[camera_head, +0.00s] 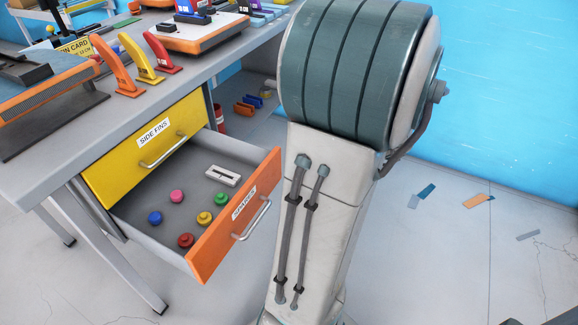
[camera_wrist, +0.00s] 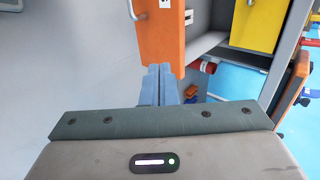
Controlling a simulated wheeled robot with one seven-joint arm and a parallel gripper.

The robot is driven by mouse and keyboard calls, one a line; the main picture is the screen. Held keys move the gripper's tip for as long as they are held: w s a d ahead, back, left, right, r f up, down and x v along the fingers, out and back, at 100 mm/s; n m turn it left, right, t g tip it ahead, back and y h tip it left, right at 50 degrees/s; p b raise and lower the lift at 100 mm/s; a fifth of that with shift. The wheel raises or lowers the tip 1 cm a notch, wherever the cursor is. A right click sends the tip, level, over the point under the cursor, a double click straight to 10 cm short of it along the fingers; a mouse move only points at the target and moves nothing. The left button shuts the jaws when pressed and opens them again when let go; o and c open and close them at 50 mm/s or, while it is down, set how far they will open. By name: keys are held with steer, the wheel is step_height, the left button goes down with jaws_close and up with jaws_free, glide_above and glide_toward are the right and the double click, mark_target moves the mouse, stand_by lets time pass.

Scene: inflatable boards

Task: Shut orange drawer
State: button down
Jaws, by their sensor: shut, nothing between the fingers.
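The orange drawer (camera_head: 236,222) is pulled well out from under the bench in the head view. Its front has a label and a metal handle. In the wrist view the orange front (camera_wrist: 162,42) stands at the top, with part of its handle at the left. My gripper (camera_wrist: 160,72) is shut and empty. Its blue-grey fingertips are by the lower end of the orange front; I cannot tell whether they touch it. In the head view my arm stands right of the drawer and the gripper is hidden.
Several coloured round pieces and a white slotted piece (camera_head: 223,176) lie in the open drawer. The yellow drawer (camera_head: 146,149) above is shut. The grey bench (camera_head: 60,160) carries coloured fins and boards. Floor to the right is open, with a few small flat scraps.

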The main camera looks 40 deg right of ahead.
mark_target(264, 172)
steer(key=b+x, duration=0.1)
steer(key=x, duration=0.3)
steer(key=w+r+x, duration=0.1)
steer(key=x, duration=0.2)
steer(key=b+x, duration=0.1)
steer(key=x, duration=0.3)
steer(key=shift+w+a+r+b, duration=0.1)
steer(key=shift+w+a+b, duration=0.25)
steer(key=shift+w+a, duration=0.25)
steer(key=shift+w, duration=0.25)
